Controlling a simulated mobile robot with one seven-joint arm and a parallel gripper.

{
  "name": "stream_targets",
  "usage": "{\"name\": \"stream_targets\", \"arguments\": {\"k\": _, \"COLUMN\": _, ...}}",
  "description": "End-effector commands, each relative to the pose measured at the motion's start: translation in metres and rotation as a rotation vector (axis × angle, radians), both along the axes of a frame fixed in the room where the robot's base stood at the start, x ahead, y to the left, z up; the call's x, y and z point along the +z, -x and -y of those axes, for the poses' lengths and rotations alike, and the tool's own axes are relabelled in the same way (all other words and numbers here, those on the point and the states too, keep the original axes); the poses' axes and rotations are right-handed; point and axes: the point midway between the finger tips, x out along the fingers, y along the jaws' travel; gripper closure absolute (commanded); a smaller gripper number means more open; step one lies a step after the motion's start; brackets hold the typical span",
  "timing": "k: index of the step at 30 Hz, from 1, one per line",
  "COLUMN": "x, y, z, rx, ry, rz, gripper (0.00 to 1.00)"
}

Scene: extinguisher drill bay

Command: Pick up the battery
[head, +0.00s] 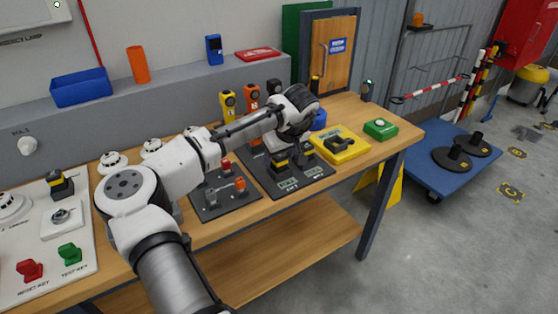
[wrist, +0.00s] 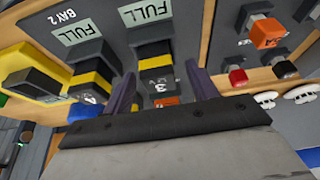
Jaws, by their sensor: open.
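Two black batteries with yellow bands stand in a dark dock marked FULL and BAY 2. One battery (wrist: 153,60) lies between the two fingers of my open gripper (wrist: 161,74) in the wrist view, and the other battery (wrist: 98,66) is just left of the left finger. In the head view my gripper (head: 288,146) reaches down over the dock (head: 292,186), with the batteries (head: 280,162) partly hidden beneath it. I cannot tell whether the fingers touch the battery.
A yellow case (head: 341,146) and a green box (head: 381,129) stand right of the dock. A dark switch plate (head: 222,196) with red knobs lies left of it. Yellow and orange handheld devices (head: 228,104) stand behind.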

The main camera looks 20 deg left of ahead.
Motion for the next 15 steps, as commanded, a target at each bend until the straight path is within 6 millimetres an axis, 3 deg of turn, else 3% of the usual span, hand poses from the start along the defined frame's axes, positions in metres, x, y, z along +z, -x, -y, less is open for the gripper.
{"name": "stream_targets", "arguments": {"k": 10, "x": -0.0093, "y": -0.0025, "z": -0.0025, "rx": 0.0, "ry": 0.001, "rz": 0.001, "gripper": 0.43}}
{"name": "stream_targets", "arguments": {"k": 15, "x": -0.0091, "y": -0.0024, "z": -0.0024, "rx": 0.0, "ry": 0.001, "rz": 0.001, "gripper": 0.65}}
